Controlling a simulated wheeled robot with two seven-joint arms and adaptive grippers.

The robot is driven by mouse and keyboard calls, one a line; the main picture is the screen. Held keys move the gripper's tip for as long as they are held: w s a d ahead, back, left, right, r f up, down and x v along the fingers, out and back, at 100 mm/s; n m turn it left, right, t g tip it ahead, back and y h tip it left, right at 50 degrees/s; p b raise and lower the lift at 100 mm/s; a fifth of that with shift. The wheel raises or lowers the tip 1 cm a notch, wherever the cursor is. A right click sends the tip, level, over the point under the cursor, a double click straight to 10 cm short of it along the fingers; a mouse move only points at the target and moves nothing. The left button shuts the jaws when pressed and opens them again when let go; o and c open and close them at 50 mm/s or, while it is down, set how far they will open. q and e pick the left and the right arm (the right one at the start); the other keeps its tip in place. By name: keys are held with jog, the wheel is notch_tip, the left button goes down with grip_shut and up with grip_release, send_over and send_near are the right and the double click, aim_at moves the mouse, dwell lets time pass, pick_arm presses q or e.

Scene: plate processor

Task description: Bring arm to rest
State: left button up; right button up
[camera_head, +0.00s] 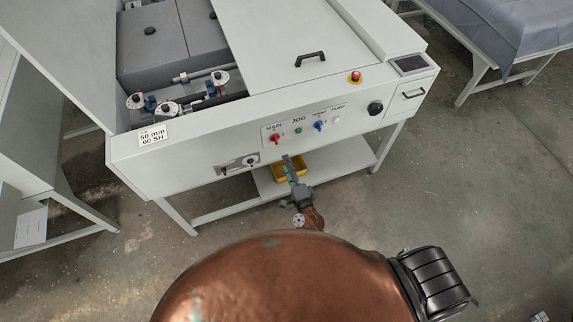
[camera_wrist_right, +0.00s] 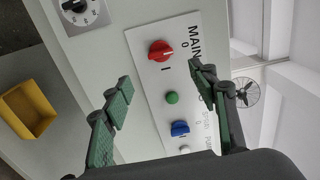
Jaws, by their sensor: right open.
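My right gripper (camera_head: 291,170) is in front of the plate processor's front panel (camera_head: 340,115), near its lower edge. In the right wrist view my right gripper (camera_wrist_right: 160,92) shows its two green-padded fingers spread apart with nothing between them. Beyond the fingers are a red MAIN knob (camera_wrist_right: 161,50), a green button (camera_wrist_right: 172,98) and a blue knob (camera_wrist_right: 180,128). The fingers appear apart from the panel. My left gripper is not in view.
A yellow bin (camera_head: 278,175) stands on the shelf under the machine, partly behind my right gripper. A black dial (camera_head: 375,108) and a red emergency button (camera_head: 355,77) are at the right. A cloth-covered table (camera_head: 510,25) stands at upper right. The floor at right is mostly clear.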

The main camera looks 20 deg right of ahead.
jog(key=s+d+f+n+g+b, duration=0.2)
jog(key=s+f+n+g, duration=0.15)
jog(key=s+f, duration=0.6)
jog(key=s+d+f+n+g+y+b, duration=0.15)
jog(key=s+f+n, duration=0.25)
jog(key=f, duration=1)
jog(key=s+d+f+n+g+h+b, duration=0.1)
jog(key=s+d+f+n+g, duration=0.15)
jog(key=s+f, duration=0.7)
pick_arm(q)
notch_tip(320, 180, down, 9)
jog(key=b, duration=0.4)
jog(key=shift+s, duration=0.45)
pick_arm(e)
jog(key=s+d+f+n+g, duration=0.2)
jog(key=s+f+n+g, duration=0.1)
jog(key=s+f, duration=0.4)
jog(key=s+d+f+n+g+h, duration=0.1)
jog(key=s+d+f+n+g, duration=0.2)
jog(key=s+f, duration=0.4)
jog(key=s+d+f+n+g, duration=0.2)
jog(key=s+f, duration=0.5)
jog(key=s, duration=1)
jog(key=shift+s+d+n+g, duration=0.25)
jog(key=shift+n+g, duration=0.25)
jog(key=shift+g, duration=0.25)
